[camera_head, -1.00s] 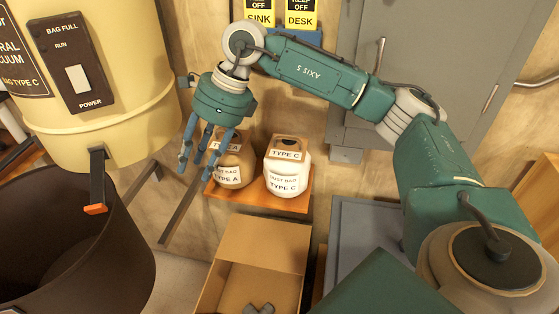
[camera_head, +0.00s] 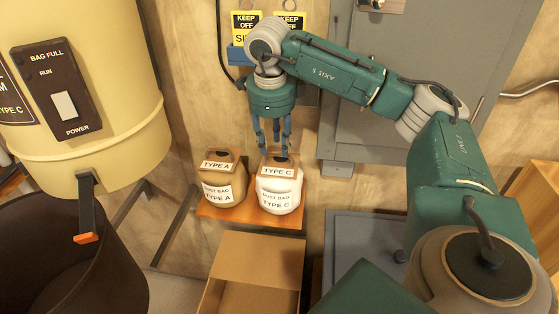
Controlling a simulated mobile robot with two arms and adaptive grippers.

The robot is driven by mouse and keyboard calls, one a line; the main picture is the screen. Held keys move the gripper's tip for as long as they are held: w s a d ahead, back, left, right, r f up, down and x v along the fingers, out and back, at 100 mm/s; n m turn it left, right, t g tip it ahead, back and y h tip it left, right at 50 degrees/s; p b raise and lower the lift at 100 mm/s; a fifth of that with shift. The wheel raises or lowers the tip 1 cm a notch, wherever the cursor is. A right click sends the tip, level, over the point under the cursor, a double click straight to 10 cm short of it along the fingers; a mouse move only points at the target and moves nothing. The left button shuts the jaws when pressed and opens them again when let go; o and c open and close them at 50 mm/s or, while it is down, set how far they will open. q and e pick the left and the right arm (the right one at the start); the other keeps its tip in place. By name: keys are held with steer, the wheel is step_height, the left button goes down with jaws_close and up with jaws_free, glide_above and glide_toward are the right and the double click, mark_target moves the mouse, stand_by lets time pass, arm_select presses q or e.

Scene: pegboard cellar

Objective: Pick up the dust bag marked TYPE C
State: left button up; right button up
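The TYPE C dust bag (camera_head: 279,193) is white with a brown top collar and stands upright on the right of a small orange shelf (camera_head: 254,219). The tan TYPE A dust bag (camera_head: 222,184) stands on its left. My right gripper (camera_head: 273,152) points down directly above the TYPE C bag. Its fingers are apart, with the tips at the bag's collar and handle opening. I cannot tell whether they touch it. My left gripper is not in view.
A yellow vacuum drum (camera_head: 125,90) and a dark open bin (camera_head: 75,245) fill the left. An open cardboard box (camera_head: 258,255) stands below the shelf. A grey cabinet (camera_head: 370,130) is on the wall at right, with a grey surface (camera_head: 350,235) below it.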

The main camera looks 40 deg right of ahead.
mark_target(275, 155)
steer(key=shift+w+d+f+p, duration=0.15)
steer(key=shift+f+p, duration=0.05)
steer(key=shift+f, duration=0.65)
steer(key=shift+w+d+f+p, duration=0.15)
steer(key=shift+f+p, duration=0.05)
steer(key=shift+f, duration=0.6)
jaws_close()
